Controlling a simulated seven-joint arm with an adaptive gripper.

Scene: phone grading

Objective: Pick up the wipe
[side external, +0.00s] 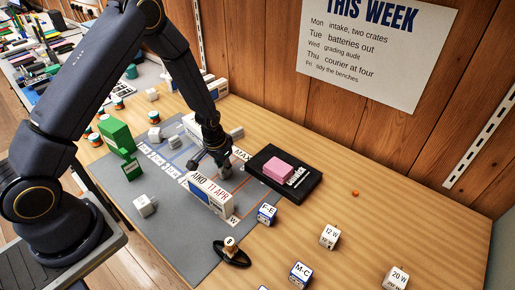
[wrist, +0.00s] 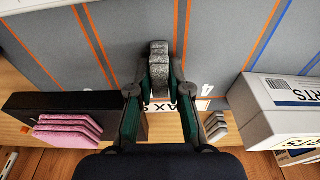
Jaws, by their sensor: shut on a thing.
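My gripper (wrist: 160,88) is shut on a small speckled grey piece with stacked, folded-looking layers (wrist: 159,56), which sits between the fingertips over the grey mat. In the side external view my gripper (side external: 215,165) is low over the mat, behind the white box marked AIKO 11 APR (side external: 208,194); the grey piece shows only in small part there. A pink folded, cloth-like block (side external: 278,168) lies on a black tray (side external: 310,184) to the right of my gripper; it also shows in the wrist view (wrist: 68,130). I cannot tell from looks which one is the wipe.
Another grey layered piece (wrist: 216,124) lies near a white box (wrist: 278,105). Lettered cubes (side external: 267,213) and a dark oval stamp holder (side external: 232,254) stand in front.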

